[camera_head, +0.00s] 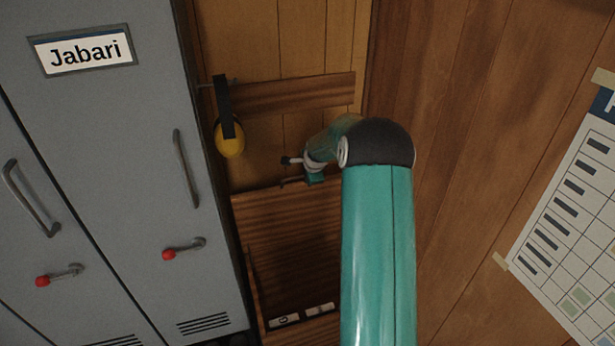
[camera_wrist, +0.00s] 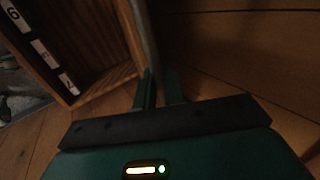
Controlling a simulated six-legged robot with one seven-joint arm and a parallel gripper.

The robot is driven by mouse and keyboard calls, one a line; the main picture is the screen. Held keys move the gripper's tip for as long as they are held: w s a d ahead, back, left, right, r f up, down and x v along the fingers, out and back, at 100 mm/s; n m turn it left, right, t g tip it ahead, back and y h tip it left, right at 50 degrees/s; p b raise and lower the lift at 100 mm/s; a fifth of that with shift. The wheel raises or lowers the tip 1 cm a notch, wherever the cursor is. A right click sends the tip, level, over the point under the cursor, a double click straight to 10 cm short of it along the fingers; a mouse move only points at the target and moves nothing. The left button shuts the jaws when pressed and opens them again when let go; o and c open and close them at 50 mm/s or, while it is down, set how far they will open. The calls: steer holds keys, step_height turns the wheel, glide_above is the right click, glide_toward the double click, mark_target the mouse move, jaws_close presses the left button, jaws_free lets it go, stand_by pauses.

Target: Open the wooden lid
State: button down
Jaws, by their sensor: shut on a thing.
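The wooden lid (camera_head: 282,220) is raised and tilted steeply up at the back of a wooden box, below the wall rail. My gripper (camera_head: 292,171) is at the lid's upper edge, near the middle. In the wrist view my gripper (camera_wrist: 160,88) has its two fingers on either side of the thin edge of the lid (camera_wrist: 144,40), shut on it. The wooden box (camera_wrist: 118,78) stands open at the left of that view, with white number labels inside. My arm hides the right part of the lid and box in the head view.
Grey lockers (camera_head: 105,190) with handles and red-knobbed latches stand close at the left. Yellow ear defenders (camera_head: 229,140) hang from a wooden rail (camera_head: 300,92) above the lid. A wooden wall is at the right, with a paper chart (camera_head: 570,225) taped on it.

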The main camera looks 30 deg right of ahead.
steer(key=shift+s, duration=0.1)
steer(key=c, duration=1.6)
jaws_free()
steer(key=shift+r, duration=0.1)
steer(key=v, duration=1.3)
steer(key=shift+s+r, duration=0.15)
steer(key=shift+r, duration=0.1)
